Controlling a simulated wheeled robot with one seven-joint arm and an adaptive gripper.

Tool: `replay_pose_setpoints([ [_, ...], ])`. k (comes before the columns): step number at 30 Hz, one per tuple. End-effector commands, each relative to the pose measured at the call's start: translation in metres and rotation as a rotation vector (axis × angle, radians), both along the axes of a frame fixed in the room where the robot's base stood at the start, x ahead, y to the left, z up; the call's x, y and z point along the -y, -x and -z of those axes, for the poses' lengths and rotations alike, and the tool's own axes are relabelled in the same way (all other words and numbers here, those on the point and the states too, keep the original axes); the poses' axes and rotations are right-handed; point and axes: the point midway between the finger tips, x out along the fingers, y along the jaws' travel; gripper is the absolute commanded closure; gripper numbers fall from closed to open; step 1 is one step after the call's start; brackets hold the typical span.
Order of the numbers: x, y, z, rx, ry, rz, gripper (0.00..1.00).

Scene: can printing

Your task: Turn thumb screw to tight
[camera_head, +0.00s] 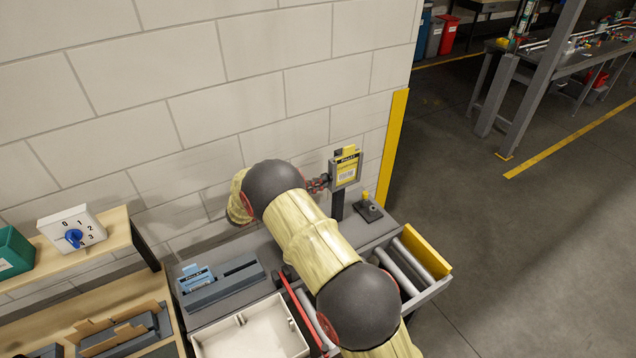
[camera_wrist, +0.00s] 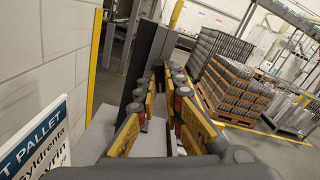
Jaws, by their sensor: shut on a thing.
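In the wrist view, the yellow-padded fingers of my gripper (camera_wrist: 160,78) converge beside a dark grey upright plate (camera_wrist: 146,55). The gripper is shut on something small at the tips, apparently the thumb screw. The screw itself is hidden by the fingers, so its turn and tightness cannot be seen.
A white card with a blue heading (camera_wrist: 36,141) is close at the lower left of the wrist view. The block wall (camera_head: 150,90) is just behind my arm. A small dark device with a yellow top (camera_head: 368,207) stands right of the sign, before rollers (camera_head: 408,262).

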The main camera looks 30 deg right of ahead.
Motion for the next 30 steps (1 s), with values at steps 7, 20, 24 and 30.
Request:
replay_pose_setpoints([
  [7,-0.0002,-0.0006,0.0011,0.050,-0.002,-0.001,1.00],
  [20,-0.0003,-0.0008,0.0035,0.376,-0.013,-0.002,1.00],
  [24,-0.0003,-0.0009,0.0035,0.509,-0.018,-0.002,1.00],
  [30,-0.0004,-0.0009,0.0035,0.700,-0.024,-0.002,1.00],
])
